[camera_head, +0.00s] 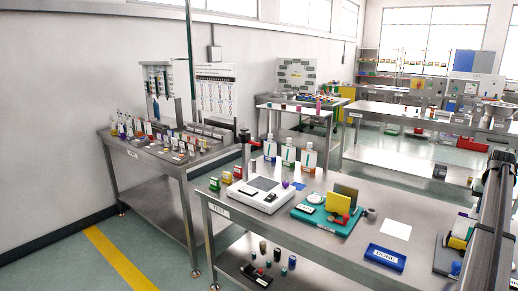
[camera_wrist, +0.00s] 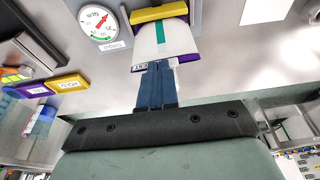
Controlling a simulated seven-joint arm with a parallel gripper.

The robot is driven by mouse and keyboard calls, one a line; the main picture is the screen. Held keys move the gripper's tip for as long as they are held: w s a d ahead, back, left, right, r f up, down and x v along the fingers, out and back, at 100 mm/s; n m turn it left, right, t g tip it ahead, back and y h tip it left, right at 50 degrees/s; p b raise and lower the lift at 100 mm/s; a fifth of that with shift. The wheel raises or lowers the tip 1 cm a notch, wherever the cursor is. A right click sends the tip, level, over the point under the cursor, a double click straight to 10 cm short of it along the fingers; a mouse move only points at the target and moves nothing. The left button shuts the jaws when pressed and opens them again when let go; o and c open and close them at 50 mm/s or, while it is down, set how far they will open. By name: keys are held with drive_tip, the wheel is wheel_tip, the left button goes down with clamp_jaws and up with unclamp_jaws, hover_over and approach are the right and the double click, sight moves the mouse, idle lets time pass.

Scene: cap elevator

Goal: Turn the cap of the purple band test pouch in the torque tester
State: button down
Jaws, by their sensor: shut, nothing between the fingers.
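In the wrist view a white pouch (camera_wrist: 150,44) with a teal stripe and purple edging is at the top centre, against a yellow bar (camera_wrist: 160,12). A small printed tag is at its near edge. A round dial with a red needle (camera_wrist: 98,20) is just left of it. My gripper (camera_wrist: 157,68) is shut and empty, its blue fingers together over the near edge of the pouch. I cannot tell whether they touch it. No cap can be made out there. In the head view I cannot make out my gripper or surely tell which device is the torque tester.
In the head view a white device with a dark screen (camera_head: 257,194) stands on the front bench (camera_head: 330,240).

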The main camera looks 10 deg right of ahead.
drive_tip(key=shift+w+d, duration=0.4)
drive_tip(key=shift+w, duration=0.05)
idle(1.1)
drive_tip(key=shift+w+a, duration=0.1)
drive_tip(key=shift+w, duration=0.05)
idle(0.9)
wheel_tip(320, 180, up, 6)
drive_tip(key=shift+s+a, duration=0.3)
idle(0.8)
